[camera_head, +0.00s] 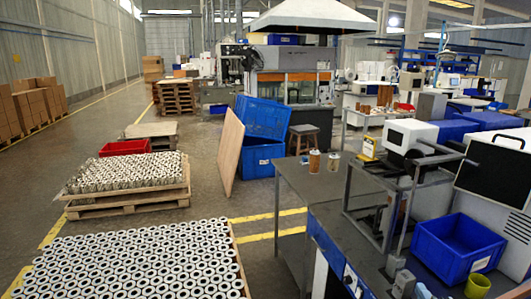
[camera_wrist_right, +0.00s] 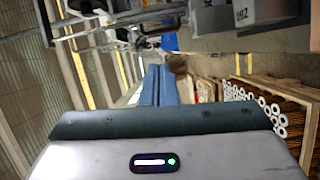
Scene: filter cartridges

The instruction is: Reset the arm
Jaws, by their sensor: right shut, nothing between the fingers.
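In the wrist view, my right gripper (camera_wrist_right: 159,70) has two blue fingers side by side, closed together with nothing between them. The fingers point away from the camera over the floor, apart from any object. In the head view I cannot clearly make out its fingertips among the machine parts at the lower right. My left gripper does not show in either view.
Cartridges fill a near pallet (camera_head: 130,265) and another pallet (camera_head: 125,172) at left. A grey table (camera_head: 330,188) holds an orange cartridge (camera_head: 314,161). A blue bin (camera_head: 455,248) stands at right beside a green cup (camera_head: 477,287). The left aisle has free floor.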

